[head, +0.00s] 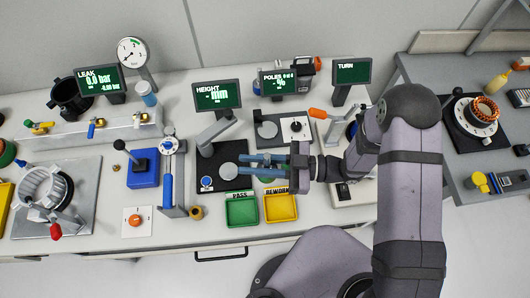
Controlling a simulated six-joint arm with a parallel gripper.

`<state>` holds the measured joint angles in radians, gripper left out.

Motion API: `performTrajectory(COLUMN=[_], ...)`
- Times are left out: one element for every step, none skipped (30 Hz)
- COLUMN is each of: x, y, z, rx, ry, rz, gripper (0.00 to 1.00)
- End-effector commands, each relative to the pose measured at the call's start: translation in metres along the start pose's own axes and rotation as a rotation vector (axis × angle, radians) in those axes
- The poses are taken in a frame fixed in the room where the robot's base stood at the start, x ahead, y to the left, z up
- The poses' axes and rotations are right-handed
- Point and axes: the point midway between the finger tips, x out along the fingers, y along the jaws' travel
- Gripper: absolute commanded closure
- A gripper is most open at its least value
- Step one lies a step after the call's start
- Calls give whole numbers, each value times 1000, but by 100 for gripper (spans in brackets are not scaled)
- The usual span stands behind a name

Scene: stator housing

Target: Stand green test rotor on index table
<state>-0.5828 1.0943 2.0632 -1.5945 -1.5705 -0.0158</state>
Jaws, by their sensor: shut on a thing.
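My gripper (248,164) reaches in from the right, over the middle of the bench, with its two blue fingers pointing left. It is shut on a green piece, the green test rotor (268,179), of which only a little shows by the fingers; its tilt cannot be told. The fingers are above the right edge of the HEIGHT station, beside its grey disc (229,172). No part is labelled index table. A round grey plate (267,130) lies at the POLES station behind the gripper. The TURN station is partly hidden by my arm.
A green PASS tray (241,211) and a yellow REWORK tray (281,207) stand in front of the gripper. The HEIGHT post (215,130) rises to its left. A copper-wound ring (482,114) sits on a round fixture on the right table.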

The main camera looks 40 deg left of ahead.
Motion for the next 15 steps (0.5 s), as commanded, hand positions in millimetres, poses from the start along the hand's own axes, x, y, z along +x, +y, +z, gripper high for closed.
performTrajectory(x=[4,5,8,10,10,11,12,13,14,15,16,18,19,20,22], y=[-3,-4,-7,-8,-6,-2,0,2,5,8,11,15,18,22,28], z=[-3,-3,-3,-3,-1,1,1,2,3,4,6,7,8,9,11], rx=[-2,-2,-2,-2,-4,-3,-3,-4,-5,-4,-4,-5,-5,-5,-5], ry=[5,5,5,5,5,5,5,5,5,5,5,5,5,5,5], rz=[-17,-26,-38,-47,-45,-42,-41,-40,-39,-37,-34,-32,-30,-25,-18], gripper=[100,100,100,100,100,100,100,100,100,100,100,100,100,100,100])
